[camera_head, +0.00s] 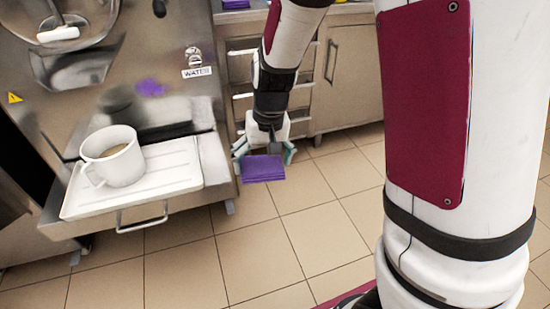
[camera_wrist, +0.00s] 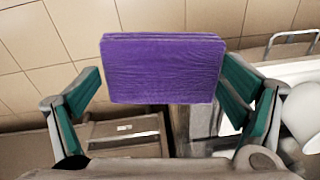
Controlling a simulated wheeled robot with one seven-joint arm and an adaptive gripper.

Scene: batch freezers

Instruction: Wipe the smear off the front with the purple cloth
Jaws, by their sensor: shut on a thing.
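A folded purple cloth (camera_head: 263,168) is held between the fingers of my gripper (camera_head: 264,152), low in front of the drawers and to the right of the freezer. A purple smear (camera_head: 150,88) is on the steel front of the freezer (camera_head: 130,50), left of the WATER label. The cloth is apart from the smear, lower and to the right.
A white mug (camera_head: 113,157) with brown liquid stands on a white tray (camera_head: 180,175) on the shelf below the smear. More purple cloth (camera_head: 236,4) lies on the counter at the back. The tiled floor (camera_head: 230,250) is clear in front.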

